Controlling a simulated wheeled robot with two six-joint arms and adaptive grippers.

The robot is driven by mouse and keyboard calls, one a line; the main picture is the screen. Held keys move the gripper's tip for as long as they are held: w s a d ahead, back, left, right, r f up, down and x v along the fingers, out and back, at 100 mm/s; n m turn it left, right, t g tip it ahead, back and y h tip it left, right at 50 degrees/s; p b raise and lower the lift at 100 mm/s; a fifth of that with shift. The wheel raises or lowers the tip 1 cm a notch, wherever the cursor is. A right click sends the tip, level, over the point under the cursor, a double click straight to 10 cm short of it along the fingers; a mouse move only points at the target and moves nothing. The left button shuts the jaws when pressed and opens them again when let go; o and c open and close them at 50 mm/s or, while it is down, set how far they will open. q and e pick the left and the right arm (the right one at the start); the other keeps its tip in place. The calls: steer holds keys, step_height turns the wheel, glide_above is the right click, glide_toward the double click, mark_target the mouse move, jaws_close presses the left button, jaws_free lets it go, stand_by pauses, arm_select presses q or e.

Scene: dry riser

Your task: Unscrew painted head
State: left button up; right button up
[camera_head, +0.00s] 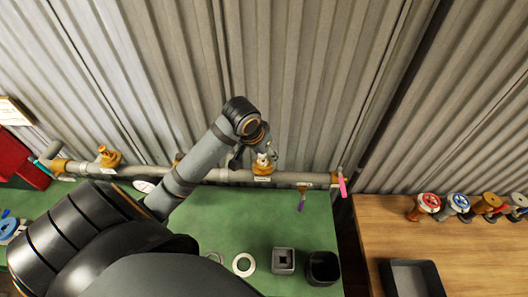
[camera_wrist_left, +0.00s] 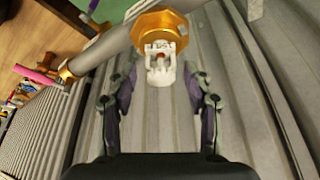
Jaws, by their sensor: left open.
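The painted head (camera_head: 263,159) is a small white piece on a brass fitting (camera_head: 262,169) of the grey pipe (camera_head: 230,175) along the corrugated wall. In the left wrist view the white head (camera_wrist_left: 160,68) has a slotted, toothed end and sits against the brass hex fitting (camera_wrist_left: 158,27). My left gripper (camera_wrist_left: 161,80) is open, one finger on each side of the head, with gaps visible on both sides. In the head view my left gripper (camera_head: 257,154) is small and partly hidden by its wrist. My right gripper is not in view.
The pipe has other brass fittings (camera_head: 108,157), a purple tag (camera_head: 301,205) and a pink tag (camera_head: 342,187). The green bench holds a ring (camera_head: 243,264), a square block (camera_head: 284,260) and a dark cup (camera_head: 323,268). Valves (camera_head: 428,202) and a tray (camera_head: 412,281) occupy the wooden table.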

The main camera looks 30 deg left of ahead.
arm_select(q)
steer(key=shift+a+m+h, duration=0.1)
steer(key=shift+m+h, duration=0.2)
steer(key=shift+m, duration=0.6)
steer(key=m, duration=0.1)
steer(key=m+h, duration=0.1)
steer(key=m, duration=0.2)
steer(key=shift+d+m+g+h, duration=0.3)
steer(key=shift+g+h, duration=0.1)
steer(key=shift+a+m+h, duration=0.15)
steer(key=shift+m+h, duration=0.15)
steer(key=shift+m, duration=0.4)
steer(key=m+g, duration=0.1)
steer(key=m, duration=0.2)
steer(key=shift+d+h, duration=0.2)
steer(key=shift+h, duration=0.2)
steer(key=shift+m+g, duration=0.5)
steer(key=shift+m, duration=0.6)
steer(key=shift+s, duration=0.1)
jaws_close()
steer(key=n+t, duration=0.1)
steer(key=n, duration=0.2)
steer(key=n+t+y, duration=0.1)
steer(key=n, duration=0.1)
steer(key=shift+a+n, duration=0.1)
steer(key=shift+n, duration=0.3)
